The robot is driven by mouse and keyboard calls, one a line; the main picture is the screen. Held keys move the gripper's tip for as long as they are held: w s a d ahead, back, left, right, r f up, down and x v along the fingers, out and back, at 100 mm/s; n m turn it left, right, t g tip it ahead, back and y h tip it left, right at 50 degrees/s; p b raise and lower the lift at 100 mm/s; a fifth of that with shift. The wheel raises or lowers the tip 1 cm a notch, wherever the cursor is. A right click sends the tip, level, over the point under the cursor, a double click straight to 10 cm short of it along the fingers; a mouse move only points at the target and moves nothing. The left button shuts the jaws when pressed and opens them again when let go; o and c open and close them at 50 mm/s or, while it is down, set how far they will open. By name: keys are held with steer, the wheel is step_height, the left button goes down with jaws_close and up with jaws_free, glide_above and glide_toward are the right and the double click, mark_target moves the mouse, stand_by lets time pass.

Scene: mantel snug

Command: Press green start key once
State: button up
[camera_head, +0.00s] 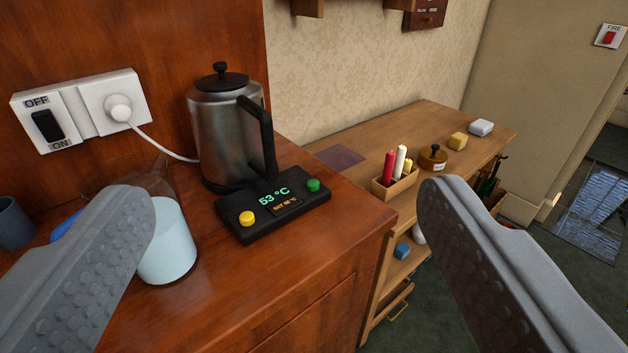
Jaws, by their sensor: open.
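The green key (313,185) is a small round button at the right end of a black control base (262,226) on the wooden cabinet top. A yellow key (247,218) sits at the base's left end. Between them a display reads 53 °C, with a smaller, hard-to-read line below it. A steel kettle (228,130) with a black lid and handle stands at the back of the base. My gripper (290,205) is open and empty, its two grey fingers wide apart in the foreground. In the picture the green key lies between the fingers; neither finger appears to touch it.
A pale blue cup (167,243) stands partly behind the left finger. A dark mug (13,224) is at the far left. A wall socket (82,110) holds a plug with a white cord. A lower wooden shelf unit (440,125) with candles and small items stands right.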

jaws_close()
stand_by(1.4)
